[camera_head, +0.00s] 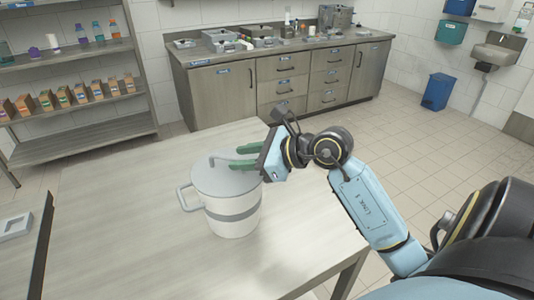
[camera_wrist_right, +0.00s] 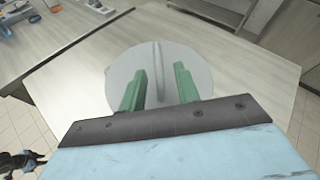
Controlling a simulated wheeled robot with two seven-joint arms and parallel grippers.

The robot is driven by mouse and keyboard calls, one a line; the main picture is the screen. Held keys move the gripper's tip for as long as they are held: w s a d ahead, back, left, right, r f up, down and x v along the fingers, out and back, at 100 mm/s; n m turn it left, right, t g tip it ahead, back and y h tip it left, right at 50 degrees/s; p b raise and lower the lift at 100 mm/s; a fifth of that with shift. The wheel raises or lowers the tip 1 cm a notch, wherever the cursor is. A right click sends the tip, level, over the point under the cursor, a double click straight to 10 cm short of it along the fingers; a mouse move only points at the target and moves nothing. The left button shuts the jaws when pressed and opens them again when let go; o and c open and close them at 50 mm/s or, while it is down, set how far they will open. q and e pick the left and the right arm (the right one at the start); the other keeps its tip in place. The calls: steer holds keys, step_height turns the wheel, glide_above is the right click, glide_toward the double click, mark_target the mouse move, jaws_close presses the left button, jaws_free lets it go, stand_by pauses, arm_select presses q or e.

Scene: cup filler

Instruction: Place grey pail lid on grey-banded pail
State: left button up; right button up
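The grey pail lid (camera_head: 222,180) lies over the top of the white grey-banded pail (camera_head: 232,227), which stands upright on the table with a side handle at its left. The lid appears level and seated on the rim. My right gripper (camera_head: 238,157) is at the lid's raised bar handle, coming from the right. In the right wrist view its two green fingers (camera_wrist_right: 160,72) are apart, one on each side of the handle (camera_wrist_right: 157,55), with a visible gap to it on both sides. The lid (camera_wrist_right: 200,60) fills the space beyond the fingers. My left gripper is not in view.
The wooden table (camera_head: 130,245) is mostly bare around the pail. A small grey tray (camera_head: 14,228) lies at the left edge, near a dark upright strip (camera_head: 42,245). Shelves (camera_head: 75,110) and a counter (camera_head: 270,85) stand farther back.

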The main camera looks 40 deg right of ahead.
steer(key=v, duration=0.7)
steer(key=shift+s, duration=0.2)
